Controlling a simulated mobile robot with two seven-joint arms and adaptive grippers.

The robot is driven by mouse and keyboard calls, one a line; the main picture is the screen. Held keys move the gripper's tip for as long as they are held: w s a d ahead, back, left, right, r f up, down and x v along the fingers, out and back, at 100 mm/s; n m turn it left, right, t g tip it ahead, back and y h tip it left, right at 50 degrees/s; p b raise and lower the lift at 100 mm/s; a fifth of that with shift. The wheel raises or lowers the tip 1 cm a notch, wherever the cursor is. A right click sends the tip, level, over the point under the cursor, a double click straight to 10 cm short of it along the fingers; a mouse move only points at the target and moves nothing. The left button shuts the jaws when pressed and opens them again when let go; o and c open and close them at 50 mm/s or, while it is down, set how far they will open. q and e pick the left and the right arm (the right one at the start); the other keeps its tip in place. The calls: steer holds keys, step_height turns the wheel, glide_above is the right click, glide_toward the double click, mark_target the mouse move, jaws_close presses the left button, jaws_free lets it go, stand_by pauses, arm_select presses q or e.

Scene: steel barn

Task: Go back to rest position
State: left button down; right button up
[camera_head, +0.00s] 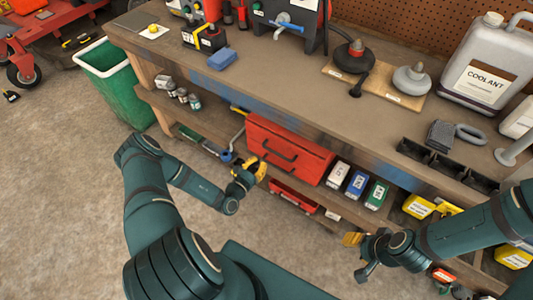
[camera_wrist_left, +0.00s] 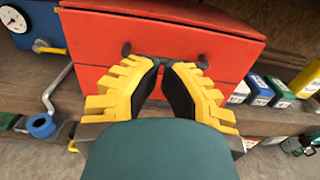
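My left gripper (camera_head: 250,172), with yellow ridged fingers, is in front of the red toolbox (camera_head: 290,146) on the lower shelf. In the left wrist view, the black finger pads of my left gripper (camera_wrist_left: 161,64) nearly meet at the tips, with nothing seen held. The red toolbox front (camera_wrist_left: 230,72) is behind them, and the fingers partly cover a dark handle. My right gripper (camera_head: 353,239) has yellow fingers and is in front of the shelf at the lower right. Its finger opening is too small to make out.
The workbench (camera_head: 270,82) has a lower shelf with coloured boxes (camera_head: 357,184) right of the toolbox. A blue valve or pipe (camera_wrist_left: 42,124) is left of it. A green bin (camera_head: 118,85) stands at the left end.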

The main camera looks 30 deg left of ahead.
arm_select(q)
steer(key=shift+s+a, duration=0.1)
steer(key=shift+s, duration=0.8)
steer(key=s+d+r+m+g+h, duration=0.2)
steer(key=d+m+g+h, duration=0.3)
steer(key=d, duration=0.3)
steer(key=s+d+r+m+g+h, duration=0.25)
steer(key=d+m+h, duration=0.3)
steer(key=d, duration=0.35)
steer(key=s+d+m+g+y, duration=0.2)
steer(key=s+m+g, duration=0.5)
steer(key=s+d+m+g+y, duration=0.2)
steer(key=s+d+m+g, duration=0.1)
steer(key=s+m+g, duration=0.45)
steer(key=w+a+r+m+t+y, duration=0.1)
steer(key=w+r+m+t+y, duration=0.3)
steer(key=m, duration=0.4)
steer(key=shift+w+r+t, duration=0.4)
steer(key=shift+r+t, duration=0.3)
steer(key=shift+t, duration=0.1)
